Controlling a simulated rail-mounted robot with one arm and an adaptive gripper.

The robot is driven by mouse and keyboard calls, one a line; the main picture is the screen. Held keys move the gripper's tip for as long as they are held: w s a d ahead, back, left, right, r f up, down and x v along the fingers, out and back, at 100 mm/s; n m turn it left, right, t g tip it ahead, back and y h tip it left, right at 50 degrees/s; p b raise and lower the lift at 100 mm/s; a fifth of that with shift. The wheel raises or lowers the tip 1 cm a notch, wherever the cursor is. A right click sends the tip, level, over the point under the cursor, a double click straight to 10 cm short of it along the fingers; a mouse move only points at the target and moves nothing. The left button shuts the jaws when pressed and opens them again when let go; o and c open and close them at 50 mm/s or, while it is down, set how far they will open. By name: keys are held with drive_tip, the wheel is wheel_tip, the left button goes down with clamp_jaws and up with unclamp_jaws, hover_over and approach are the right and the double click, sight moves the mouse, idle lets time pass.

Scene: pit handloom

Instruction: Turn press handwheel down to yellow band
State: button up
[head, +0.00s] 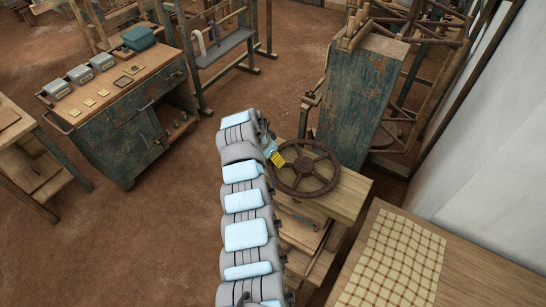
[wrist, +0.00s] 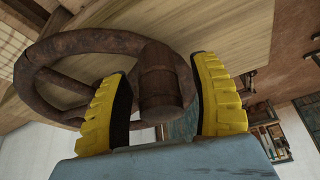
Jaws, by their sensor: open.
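The press handwheel (head: 305,168) is a brown, rusty spoked wheel lying flat above a pale wooden press (head: 346,193). In the wrist view the wheel's rim (wrist: 85,42) curves behind a brown upright handle knob (wrist: 161,85). My gripper (head: 276,158), with yellow fingers, is at the wheel's left edge. In the wrist view my gripper (wrist: 162,72) is open, with one finger on each side of the knob and a narrow gap showing at both. I cannot make out a yellow band on the press in either view.
A worn green cabinet (head: 362,100) stands close behind the wheel. A table with a checked cloth (head: 395,262) is at the lower right, beside a white wall (head: 490,150). A workbench (head: 120,85) with small boxes stands at the left. Bare floor (head: 150,240) lies between.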

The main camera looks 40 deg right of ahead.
drive_tip(key=shift+x, duration=0.8)
drive_tip(key=shift+c, duration=0.3)
clamp_jaws()
